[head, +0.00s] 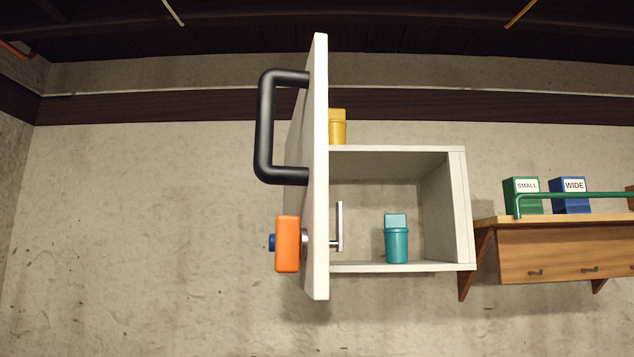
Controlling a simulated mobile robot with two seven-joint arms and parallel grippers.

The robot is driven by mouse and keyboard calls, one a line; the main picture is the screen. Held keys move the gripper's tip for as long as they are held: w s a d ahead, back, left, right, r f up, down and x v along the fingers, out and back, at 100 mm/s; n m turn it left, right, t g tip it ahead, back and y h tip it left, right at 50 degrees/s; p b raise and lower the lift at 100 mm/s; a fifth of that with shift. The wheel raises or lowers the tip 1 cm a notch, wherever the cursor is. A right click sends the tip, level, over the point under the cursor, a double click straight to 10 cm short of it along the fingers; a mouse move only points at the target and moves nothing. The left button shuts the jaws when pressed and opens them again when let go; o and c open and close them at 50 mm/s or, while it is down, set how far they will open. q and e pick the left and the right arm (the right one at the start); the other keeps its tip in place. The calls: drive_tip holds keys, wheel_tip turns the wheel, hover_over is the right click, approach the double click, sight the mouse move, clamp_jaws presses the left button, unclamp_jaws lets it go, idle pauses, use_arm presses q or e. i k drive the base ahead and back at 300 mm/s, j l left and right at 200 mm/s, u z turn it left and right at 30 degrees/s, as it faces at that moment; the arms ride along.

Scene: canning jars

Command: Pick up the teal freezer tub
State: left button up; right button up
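The teal freezer tub (396,245) stands upright on the floor of an open white wall cabinet (456,205), with a lighter teal lid or top part. The cabinet's door (320,120) stands swung open towards me, nearly edge-on, and hides the cabinet's left part. It carries a black handle (266,125) and an orange latch block (288,244) with a metal bar on its inner side. Neither of my grippers shows in the head view, so their position relative to the tub cannot be seen.
A yellow tub (338,127) stands on top of the cabinet, partly behind the door. To the right, a wooden shelf (540,252) with drawers holds a green box (521,194) and a blue box (570,194) behind a green rail (590,195). Left of the door is bare wall.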

sight(395, 231)
drive_tip(key=j, duration=0.25)
drive_tip(key=i+l+u, duration=0.1)
drive_tip(key=l, duration=0.3)
drive_tip(key=i+l+u, duration=0.1)
drive_tip(key=i+l, duration=0.15)
drive_tip(key=l, duration=0.15)
drive_tip(key=i+l+u, duration=0.1)
drive_tip(key=l, duration=0.35)
drive_tip(key=i+l+u, duration=0.1)
drive_tip(key=l, duration=0.35)
drive_tip(key=i+l+u, duration=0.1)
drive_tip(key=l, duration=0.3)
drive_tip(key=i, duration=0.1)
